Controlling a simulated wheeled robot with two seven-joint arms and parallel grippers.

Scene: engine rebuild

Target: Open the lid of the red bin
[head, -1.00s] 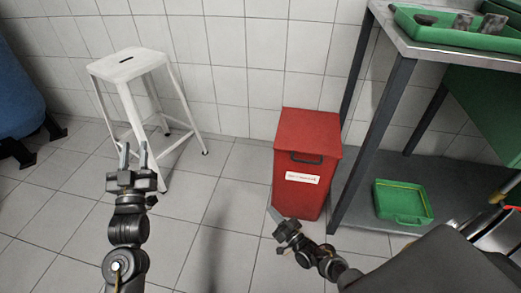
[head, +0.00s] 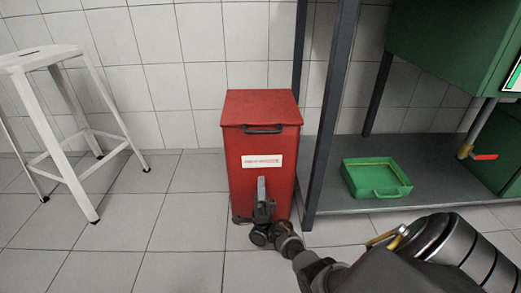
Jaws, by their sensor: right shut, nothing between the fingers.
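The red bin (head: 240,190) stands on the tiled floor against the wall, in the middle of the head view. Its lid (head: 262,105) lies flat and closed, with a dark handle (head: 263,130) at its front edge. A white label is on the bin's front. My right gripper (head: 261,188) is shut and empty, pointing up in front of the bin's lower front, below the label and well below the handle. I cannot tell whether it touches the bin. My left gripper is out of view.
A metal workbench leg (head: 330,110) stands close to the bin's right side. A green tray (head: 376,178) lies on the bench's lower shelf (head: 440,160). A white stool (head: 60,125) stands at the left. The floor between stool and bin is clear.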

